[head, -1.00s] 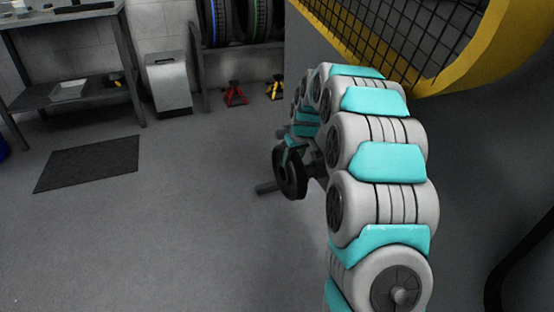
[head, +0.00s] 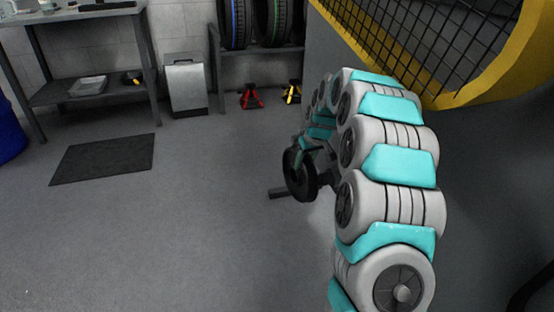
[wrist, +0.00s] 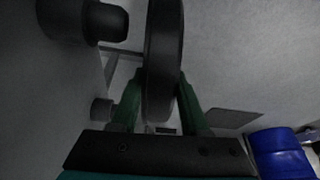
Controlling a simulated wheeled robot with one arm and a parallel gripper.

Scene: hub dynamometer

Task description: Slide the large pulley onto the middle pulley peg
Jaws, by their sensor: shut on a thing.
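The large pulley (head: 300,174) is a dark disc, held on edge at the far end of my arm in the head view. In the wrist view my gripper (wrist: 160,88) has its green fingers on both sides of the pulley (wrist: 163,55), shut on it. I cannot tell which is the middle peg. My arm hides the pegs' mount.
A yellow-framed mesh guard (head: 430,50) stands close to the right of my arm. Red (head: 250,96) and yellow (head: 292,92) stands, a grey bin (head: 186,86) and a workbench (head: 95,95) are at the back. A dark mat (head: 103,159) lies on open floor at left.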

